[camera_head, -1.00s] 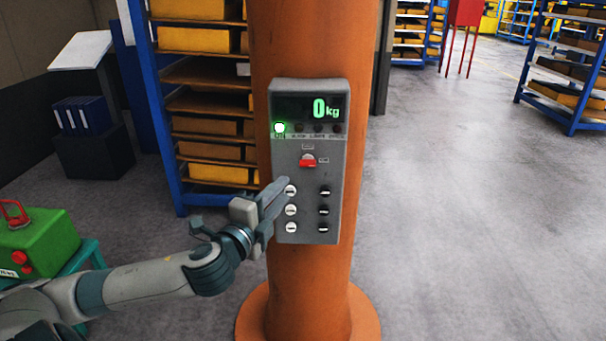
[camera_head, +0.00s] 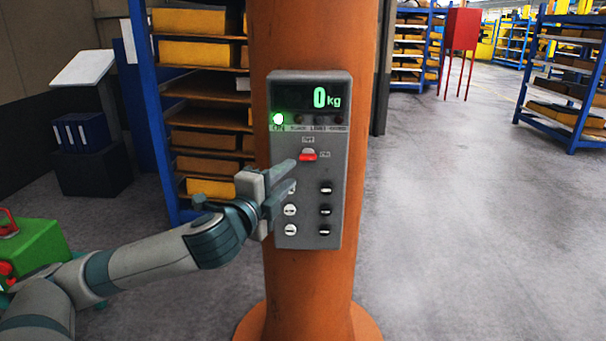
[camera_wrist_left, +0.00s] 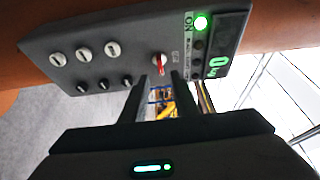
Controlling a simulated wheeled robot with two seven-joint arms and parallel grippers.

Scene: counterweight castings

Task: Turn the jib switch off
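The jib switch is a red rotary knob (camera_head: 308,156) on the grey control box (camera_head: 310,235), which is fixed to an orange column. One label sits above the knob and one to its right. The green ON lamp (camera_head: 278,119) glows and the display (camera_head: 318,97) reads 0 kg. My left gripper (camera_head: 294,173) is open, its fingers pointing at the box just left of and below the knob. In the left wrist view the knob (camera_wrist_left: 160,62) shows between the two fingertips (camera_wrist_left: 158,80); I cannot tell whether they touch it. My right gripper is out of view.
Below the switch are two columns of knobs, white left (camera_head: 290,210) and black right (camera_head: 325,210).

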